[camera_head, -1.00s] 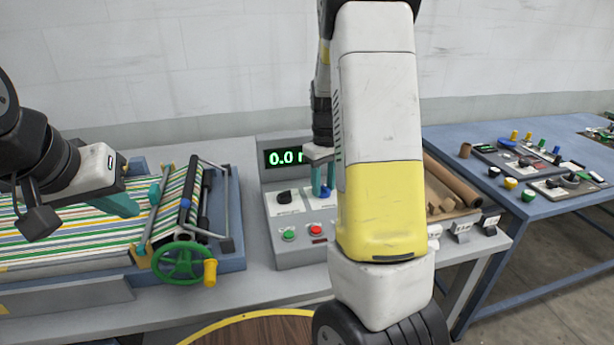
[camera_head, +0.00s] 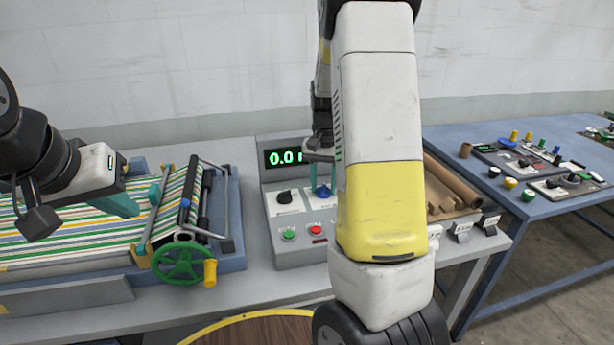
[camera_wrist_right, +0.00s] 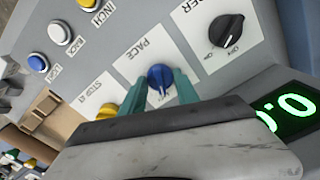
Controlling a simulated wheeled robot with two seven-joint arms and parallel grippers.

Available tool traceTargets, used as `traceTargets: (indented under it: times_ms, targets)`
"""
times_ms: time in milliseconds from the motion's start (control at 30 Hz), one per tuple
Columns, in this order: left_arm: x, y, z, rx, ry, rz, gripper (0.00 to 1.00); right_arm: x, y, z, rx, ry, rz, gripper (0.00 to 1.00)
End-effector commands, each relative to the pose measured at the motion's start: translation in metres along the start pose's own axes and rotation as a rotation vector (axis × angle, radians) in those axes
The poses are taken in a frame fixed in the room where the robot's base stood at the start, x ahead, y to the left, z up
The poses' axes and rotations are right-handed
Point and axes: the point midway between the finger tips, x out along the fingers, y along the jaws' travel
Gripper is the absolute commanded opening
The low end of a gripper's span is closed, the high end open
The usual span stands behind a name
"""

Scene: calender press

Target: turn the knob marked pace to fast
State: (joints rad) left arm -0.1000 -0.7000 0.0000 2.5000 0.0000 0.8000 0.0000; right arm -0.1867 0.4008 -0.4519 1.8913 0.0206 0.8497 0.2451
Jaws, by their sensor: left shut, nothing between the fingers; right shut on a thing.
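The blue knob (camera_head: 323,192) marked PACE sits on the grey control panel (camera_head: 290,256). In the right wrist view the knob (camera_wrist_right: 160,75) is between the two teal fingers of my right gripper (camera_wrist_right: 160,87), with its PACE label beside it. My right gripper (camera_head: 322,178) is shut on this knob from above. The knob's exact pointing direction and its end marks are hard to read. My left gripper (camera_head: 122,205) is shut and empty over the striped roller machine at the left.
A black knob (camera_wrist_right: 227,31) and a yellow knob (camera_wrist_right: 107,110) flank the blue one. Green (camera_head: 289,234) and red (camera_head: 316,228) buttons are in front. A lit green display (camera_head: 285,157) stands behind. The green handwheel (camera_head: 180,263) is to the left.

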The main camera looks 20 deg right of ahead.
Motion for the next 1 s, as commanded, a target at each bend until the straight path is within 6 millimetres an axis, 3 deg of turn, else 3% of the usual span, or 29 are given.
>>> traceTargets:
  times_ms: [767, 800, 900, 1000]
  targets:
    - [0.0, 0.0, 0.0, 0.0, 0.0, 0.0, 0.0, -0.001, -0.0001, -0.001, 0.109, 0.003, -0.001, 0.0]
    - [0.0, 0.0, 0.0, 0.0, 0.0, 0.0, 0.0, -0.001, -0.0001, -0.001, 0.109, 0.003, -0.001, 0.41]
    - [0.0, 0.0, 0.0, 0.0, 0.0, 0.0, 0.0, -0.0009, -0.0001, -0.0009, 0.109, 0.003, -0.001, 0.59]
    - [0.0, 0.0, 0.0, 0.0, 0.0, 0.0, 0.0, -0.0006, -0.0001, -0.0006, 0.108, 0.002, -0.001, 0.59]
